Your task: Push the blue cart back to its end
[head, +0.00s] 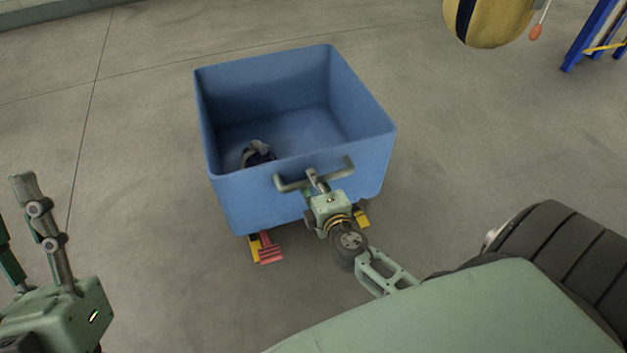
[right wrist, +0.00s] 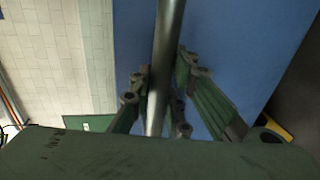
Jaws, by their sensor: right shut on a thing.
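The blue cart (head: 265,200) stands on the floor ahead of me, its open top facing up. A grey handle bar (head: 291,184) runs along its near side. My right gripper (head: 317,183) is shut on this handle. In the right wrist view, the handle bar (right wrist: 166,70) passes between the fingers, with the blue cart wall (right wrist: 235,40) behind. My left gripper (head: 25,225) is at the lower left, apart from the cart and empty. Its fingers stand spread.
A dark bag-like item (head: 258,155) lies inside the cart. A red pedal (head: 270,252) and yellow wheel parts show under it. A yellow and black object (head: 490,22) and a blue frame (head: 592,38) are at the upper right. The floor left of and behind the cart is clear.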

